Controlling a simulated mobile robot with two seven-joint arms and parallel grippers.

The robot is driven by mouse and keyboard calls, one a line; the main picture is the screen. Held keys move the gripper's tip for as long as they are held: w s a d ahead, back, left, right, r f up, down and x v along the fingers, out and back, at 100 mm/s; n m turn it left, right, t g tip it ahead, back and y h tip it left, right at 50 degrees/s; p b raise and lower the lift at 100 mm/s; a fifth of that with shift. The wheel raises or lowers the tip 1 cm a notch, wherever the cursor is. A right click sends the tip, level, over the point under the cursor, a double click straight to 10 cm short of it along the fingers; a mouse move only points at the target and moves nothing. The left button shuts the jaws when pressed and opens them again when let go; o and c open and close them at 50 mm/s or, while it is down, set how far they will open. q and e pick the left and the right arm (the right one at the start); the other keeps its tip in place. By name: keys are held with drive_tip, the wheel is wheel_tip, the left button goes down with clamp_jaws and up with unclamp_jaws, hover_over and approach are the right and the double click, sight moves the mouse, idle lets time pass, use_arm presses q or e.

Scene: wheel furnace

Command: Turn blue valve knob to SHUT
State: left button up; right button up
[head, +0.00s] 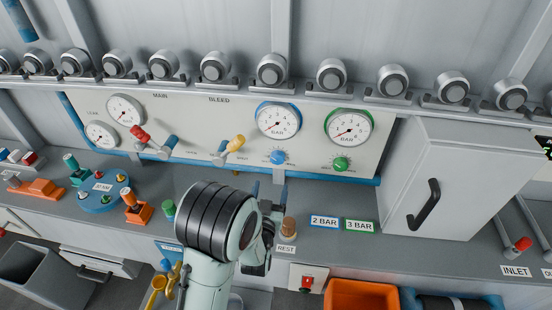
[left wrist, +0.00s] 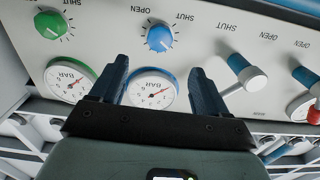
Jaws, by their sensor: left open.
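The blue valve knob (head: 278,157) sits on the white panel below the blue-rimmed gauge (head: 278,121). In the left wrist view the blue knob (left wrist: 160,38) appears upside down, with OPEN and SHUT lettering beside it; I cannot tell its exact setting. My left gripper (head: 268,191) is in front of and below the knob in the head view. My right gripper is in neither view.
A green knob (head: 341,163) is right of the blue one. The 2 BAR (head: 324,221) and 3 BAR (head: 360,226) plates lie on the counter. A grey cabinet (head: 460,180) stands at right.

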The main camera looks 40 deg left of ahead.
sight(277, 161)
use_arm(q)
drive_tip(key=p+x, duration=0.1)
drive_tip(key=x, duration=0.9)
drive_tip(key=shift+d+p, duration=0.1)
drive_tip(key=shift+p, duration=0.3)
drive_tip(key=shift+w+a, duration=0.3)
drive_tip(key=shift+w, duration=0.2)
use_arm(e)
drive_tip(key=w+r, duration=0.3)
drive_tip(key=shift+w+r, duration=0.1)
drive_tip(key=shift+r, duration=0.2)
use_arm(q)
drive_tip(key=shift+s, duration=0.1)
